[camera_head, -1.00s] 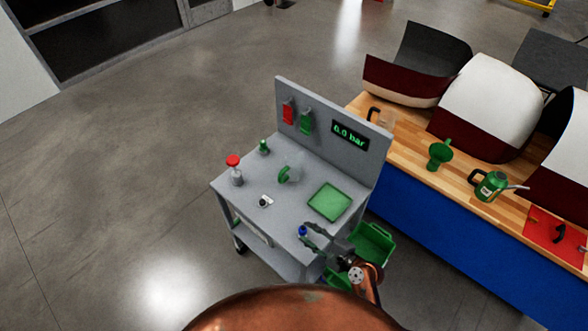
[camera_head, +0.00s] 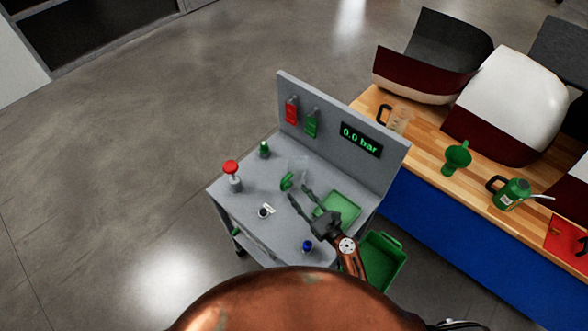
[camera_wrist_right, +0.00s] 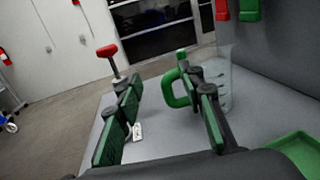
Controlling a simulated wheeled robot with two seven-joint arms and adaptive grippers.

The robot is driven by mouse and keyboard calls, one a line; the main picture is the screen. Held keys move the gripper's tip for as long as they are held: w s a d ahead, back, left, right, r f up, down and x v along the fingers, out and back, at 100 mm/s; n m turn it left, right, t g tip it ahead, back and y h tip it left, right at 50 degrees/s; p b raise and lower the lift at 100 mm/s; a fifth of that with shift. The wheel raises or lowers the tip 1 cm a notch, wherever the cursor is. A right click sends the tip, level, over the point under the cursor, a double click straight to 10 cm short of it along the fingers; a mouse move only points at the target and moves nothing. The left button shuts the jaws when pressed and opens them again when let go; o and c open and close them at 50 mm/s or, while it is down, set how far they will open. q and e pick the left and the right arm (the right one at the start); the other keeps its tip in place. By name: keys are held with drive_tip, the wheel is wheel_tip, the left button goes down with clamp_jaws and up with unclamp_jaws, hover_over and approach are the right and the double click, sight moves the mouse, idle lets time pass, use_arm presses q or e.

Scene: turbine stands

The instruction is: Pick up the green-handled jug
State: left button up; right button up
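The clear jug (camera_head: 300,169) with a green handle (camera_head: 287,182) stands upright on the grey cart top. Its handle faces the near left side in the head view. In the right wrist view the jug body (camera_wrist_right: 223,88) and green handle (camera_wrist_right: 172,92) show ahead, partly covered by the right-hand finger. My right gripper (camera_head: 301,192) is open and empty, with its fingers spread just in front of the handle. It also shows in the right wrist view (camera_wrist_right: 163,84). I cannot tell whether a finger touches the handle. My left gripper is not in view.
The cart carries a red-topped item (camera_head: 232,173), a small green-topped item (camera_head: 264,149), a blue-capped item (camera_head: 307,246) and a green tray (camera_head: 343,207). A back panel (camera_head: 300,88) rises behind. The wooden bench (camera_head: 425,155) at right holds another jug (camera_head: 397,119) and green cans.

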drive_tip(key=b, duration=0.4)
approach(284, 187)
drive_tip(key=shift+w+a+r, duration=0.1)
drive_tip(key=shift+w+r, duration=0.45)
drive_tip(key=shift+r, duration=0.3)
wheel_tip(284, 187, down, 2)
drive_tip(key=shift+a+f+b, duration=0.1)
drive_tip(key=shift+f+b, duration=0.05)
drive_tip(key=shift+b, duration=0.7)
drive_tip(key=shift+x, duration=1)
drive_tip(key=x, duration=0.5)
drive_tip(key=shift+a+r+p, duration=0.15)
drive_tip(key=shift+r+p, duration=0.1)
drive_tip(key=shift+p, duration=0.05)
drive_tip(key=shift+w+a, duration=0.15)
drive_tip(key=shift+w, duration=0.15)
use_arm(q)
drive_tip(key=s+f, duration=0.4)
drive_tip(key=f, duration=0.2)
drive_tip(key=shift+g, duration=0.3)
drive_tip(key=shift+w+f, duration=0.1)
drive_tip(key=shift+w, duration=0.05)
use_arm(e)
drive_tip(key=shift+c, duration=0.2)
drive_tip(key=c, duration=0.5)
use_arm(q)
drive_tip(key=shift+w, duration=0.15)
use_arm(e)
clamp_jaws()
